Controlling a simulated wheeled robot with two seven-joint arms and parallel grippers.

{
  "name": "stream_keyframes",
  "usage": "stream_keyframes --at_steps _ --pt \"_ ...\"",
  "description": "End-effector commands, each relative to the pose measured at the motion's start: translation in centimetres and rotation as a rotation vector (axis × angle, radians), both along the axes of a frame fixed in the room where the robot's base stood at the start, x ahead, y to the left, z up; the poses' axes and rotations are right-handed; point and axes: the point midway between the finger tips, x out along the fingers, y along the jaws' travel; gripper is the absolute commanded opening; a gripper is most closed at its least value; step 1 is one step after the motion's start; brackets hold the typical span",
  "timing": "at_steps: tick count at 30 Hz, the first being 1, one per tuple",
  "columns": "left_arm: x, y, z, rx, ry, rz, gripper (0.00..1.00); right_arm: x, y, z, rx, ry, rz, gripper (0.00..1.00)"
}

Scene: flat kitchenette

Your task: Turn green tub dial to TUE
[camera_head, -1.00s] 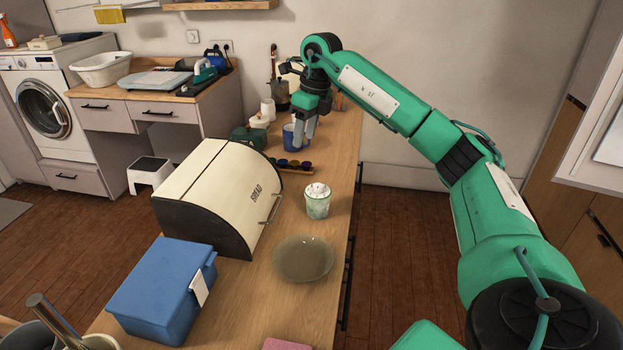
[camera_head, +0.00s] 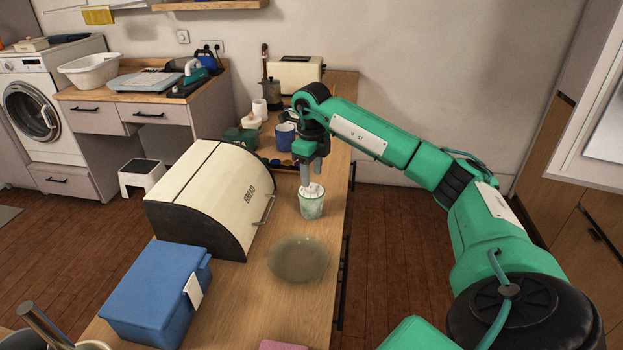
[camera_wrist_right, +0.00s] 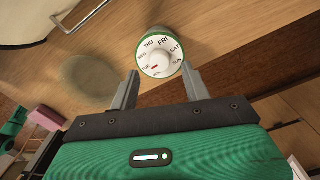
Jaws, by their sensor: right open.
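The green tub (camera_head: 311,207) stands upright on the wooden counter, with a white dial on top. In the right wrist view the tub's dial (camera_wrist_right: 160,52) shows day names around a white knob; FRI is at the top, THU and WED go down the left, SAT is on the right. A small red mark on the knob is toward the lower left; which day it meets is too small to tell. My right gripper (camera_head: 312,178) is open, pointing down just above the tub. In the right wrist view its fingertips (camera_wrist_right: 160,69) lie either side of the knob, apparently not touching. My left gripper is not in view.
A glass plate (camera_head: 298,259) lies in front of the tub. A cream bread bin (camera_head: 205,190) stands left of it, and a blue box (camera_head: 150,300) nearer. A blue mug (camera_head: 285,137), a dark green container (camera_head: 240,137) and a toaster (camera_head: 294,72) are behind. The counter's right edge is close.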

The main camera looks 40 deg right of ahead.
Motion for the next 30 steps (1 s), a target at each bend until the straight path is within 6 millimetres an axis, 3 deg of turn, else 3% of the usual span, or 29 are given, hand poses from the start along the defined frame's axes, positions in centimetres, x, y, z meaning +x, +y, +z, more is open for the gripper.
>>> stream_keyframes --at_steps 6,17,24,30 --pt "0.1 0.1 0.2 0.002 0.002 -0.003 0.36 0.0 0.0 -2.5 0.001 0.001 0.0 0.48" --pt "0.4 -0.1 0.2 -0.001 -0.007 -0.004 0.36 0.0 0.0 -3.1 0.0 -0.001 0.0 0.48" --pt "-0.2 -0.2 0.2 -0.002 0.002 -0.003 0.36 0.0 0.0 -3.0 0.0 -0.001 0.0 0.03" --pt "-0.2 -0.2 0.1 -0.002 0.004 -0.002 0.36 0.0 0.0 -3.0 0.0 -0.001 0.035 0.03"
